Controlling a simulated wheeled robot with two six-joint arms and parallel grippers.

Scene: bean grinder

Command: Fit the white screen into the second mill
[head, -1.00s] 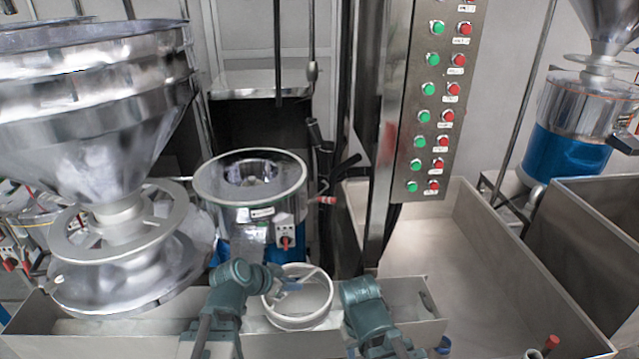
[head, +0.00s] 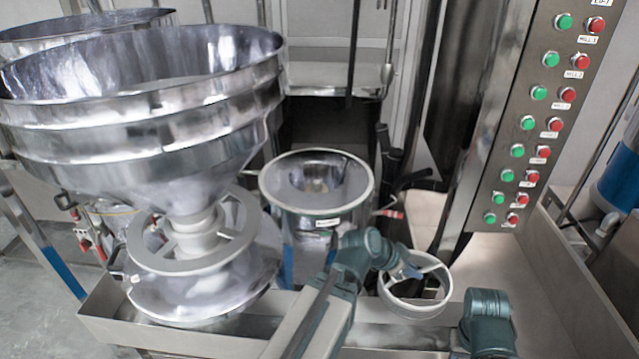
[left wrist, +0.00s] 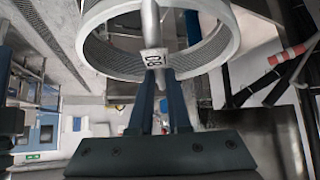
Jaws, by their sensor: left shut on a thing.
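The white screen (head: 414,313) is a round ring with a crossbar, held in the air in front and to the right of the open-topped mill (head: 317,212). My left gripper (head: 408,270) is shut on the screen's crossbar. In the left wrist view, the ring (left wrist: 222,45) fills the top, with a perforated inner wall and a small label on the bar. The left fingers (left wrist: 160,85) close on that bar. The mill is steel with a round open top and a hollow centre; the screen is apart from it. My right arm shows at lower right, but its gripper is out of sight.
A mill with a big steel hopper (head: 140,120) stands close on the left. A long metal trough (head: 220,340) runs along the front. A button panel (head: 530,120) rises on the right. Dark pipes and a red-tipped lever (head: 390,214) stand right of the open mill.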

